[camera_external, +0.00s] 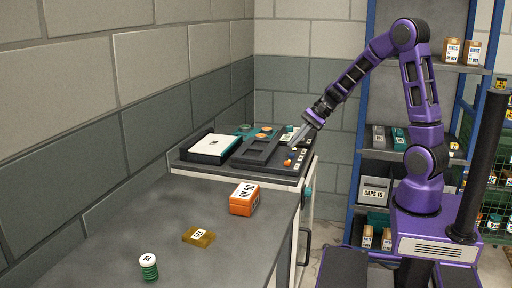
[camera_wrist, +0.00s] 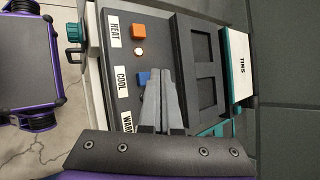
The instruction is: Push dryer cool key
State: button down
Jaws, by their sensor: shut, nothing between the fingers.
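The dryer panel (camera_wrist: 120,60) has a HEAT label beside an orange key (camera_wrist: 138,31) and a COOL label (camera_wrist: 122,81) beside a blue key (camera_wrist: 143,78). A third label reading WARM (camera_wrist: 127,121) is partly cut off by my wrist. My gripper (camera_wrist: 162,72) is shut and empty, its fingertips right beside the blue key and covering part of its edge. I cannot tell whether they touch it. In the external view my gripper (camera_external: 293,146) points down over the right side of the dark machine top (camera_external: 225,165).
A small round lamp (camera_wrist: 138,53) glows between the two keys.

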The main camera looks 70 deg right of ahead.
jog(key=shift+f, duration=0.15)
jog(key=shift+f+b, duration=0.35)
jog(key=shift+b, duration=0.1)
jog(key=shift+f+b, duration=0.3)
jog(key=shift+f, duration=0.2)
dwell(0.7)
jog(key=shift+r, duration=0.1)
jog(key=shift+r+p, duration=0.75)
jog(key=shift+r, duration=0.15)
notch_tip(320, 180, up, 6)
jog(key=p, duration=0.4)
jog(key=shift+p, duration=0.4)
